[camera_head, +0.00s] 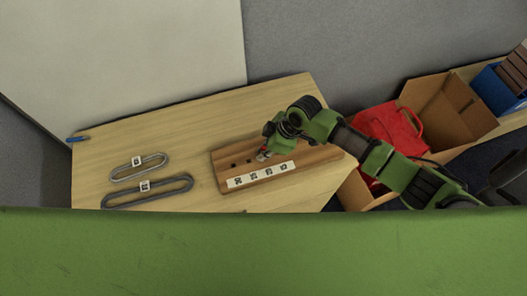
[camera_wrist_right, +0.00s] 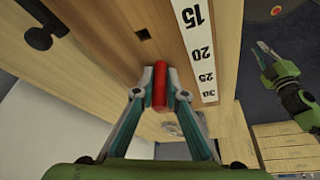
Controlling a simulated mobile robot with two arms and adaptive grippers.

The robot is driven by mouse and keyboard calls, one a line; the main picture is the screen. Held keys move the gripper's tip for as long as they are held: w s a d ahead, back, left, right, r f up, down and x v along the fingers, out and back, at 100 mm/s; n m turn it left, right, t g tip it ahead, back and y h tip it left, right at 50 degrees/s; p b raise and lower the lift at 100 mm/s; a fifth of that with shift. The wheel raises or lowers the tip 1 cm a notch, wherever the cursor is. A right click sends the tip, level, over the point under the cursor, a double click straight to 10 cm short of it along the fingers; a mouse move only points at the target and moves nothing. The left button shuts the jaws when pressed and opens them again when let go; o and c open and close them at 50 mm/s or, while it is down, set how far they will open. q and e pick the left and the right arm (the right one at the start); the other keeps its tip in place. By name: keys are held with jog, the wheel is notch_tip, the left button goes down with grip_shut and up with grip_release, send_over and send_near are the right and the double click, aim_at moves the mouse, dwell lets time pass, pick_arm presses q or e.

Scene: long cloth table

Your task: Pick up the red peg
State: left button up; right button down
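The red peg (camera_wrist_right: 159,88) stands between the two fingertips of my right gripper (camera_wrist_right: 160,90) in the right wrist view, with a finger against each side. In the head view my right gripper (camera_head: 264,154) is over the wooden board (camera_head: 310,158), and only a bit of red shows at its tips. I cannot tell whether the peg's end is in a hole or clear of the board. The board has dark square holes and a white number strip (camera_head: 262,174). My left gripper (camera_wrist_right: 268,57) shows in the right wrist view, off the table, its fingers apart and empty.
Two grey oblong loops with white tags, a smaller one (camera_head: 121,174) and a larger one (camera_head: 120,201), lie left of the board on the wooden table (camera_head: 195,120). A blue item (camera_head: 77,139) is at the left corner.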

jog(key=shift+r, duration=0.1)
jog(key=shift+r, duration=0.25)
notch_tip(320, 180, up, 2)
jog(key=s+d+r+b, duration=0.3)
jog(key=s+r+b, duration=0.1)
jog(key=s+r, duration=0.6)
jog(key=s, duration=0.3)
jog(key=shift+s+d+r, duration=0.15)
jog(key=shift+s+d, duration=0.1)
jog(key=shift+d, duration=0.15)
